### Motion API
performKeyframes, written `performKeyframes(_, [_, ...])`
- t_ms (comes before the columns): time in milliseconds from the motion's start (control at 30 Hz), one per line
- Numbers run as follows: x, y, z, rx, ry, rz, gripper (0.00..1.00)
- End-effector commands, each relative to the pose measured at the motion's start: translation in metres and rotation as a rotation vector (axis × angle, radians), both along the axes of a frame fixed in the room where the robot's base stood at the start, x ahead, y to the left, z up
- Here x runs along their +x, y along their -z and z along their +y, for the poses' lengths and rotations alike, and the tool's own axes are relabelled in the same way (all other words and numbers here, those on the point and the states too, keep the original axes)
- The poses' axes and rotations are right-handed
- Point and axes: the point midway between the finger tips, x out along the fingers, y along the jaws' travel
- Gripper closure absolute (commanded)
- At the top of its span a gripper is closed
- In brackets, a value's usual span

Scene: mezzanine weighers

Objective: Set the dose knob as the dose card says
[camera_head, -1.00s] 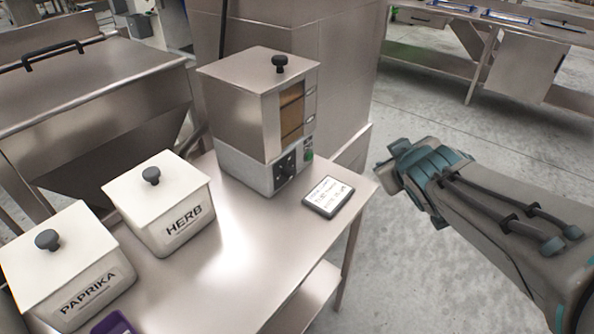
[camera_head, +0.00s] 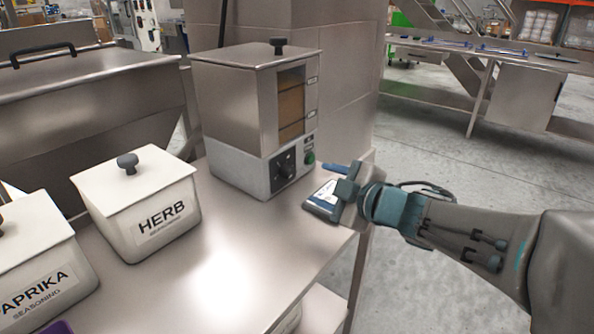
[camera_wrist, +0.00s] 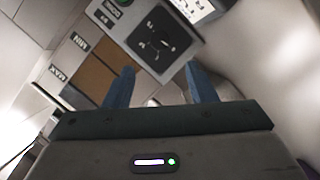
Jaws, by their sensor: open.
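The doser, a steel box with a lidded hopper (camera_head: 235,95), stands at the back of the steel table. Its black dose knob (camera_head: 285,165) is on the front panel beside a green button (camera_head: 310,158); the knob and its dial also show in the wrist view (camera_wrist: 158,40). The dose card (camera_head: 323,200) lies on the table right of the doser, partly hidden behind my gripper; its writing is not readable. My gripper (camera_head: 335,178) is open and empty, to the right of the knob and apart from it. Its two blue fingers (camera_wrist: 160,85) show below the dial in the wrist view.
A white HERB bin (camera_head: 140,205) and a PAPRIKA bin (camera_head: 40,265) stand at the left of the table. The table's middle (camera_head: 225,265) is clear. A large steel hopper (camera_head: 90,95) is behind them.

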Motion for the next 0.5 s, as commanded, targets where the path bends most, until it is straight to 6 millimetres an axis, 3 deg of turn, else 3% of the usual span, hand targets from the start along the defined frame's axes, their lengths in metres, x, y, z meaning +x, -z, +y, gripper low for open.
performKeyframes(33, [0.009,0.009,0.008,-0.001,-0.003,0.002,0.49])
performKeyframes(300, [0.052,0.022,0.041,-0.001,0.000,0.002,0.49])
performKeyframes(500, [0.071,0.026,0.056,0.000,0.002,0.001,0.49])
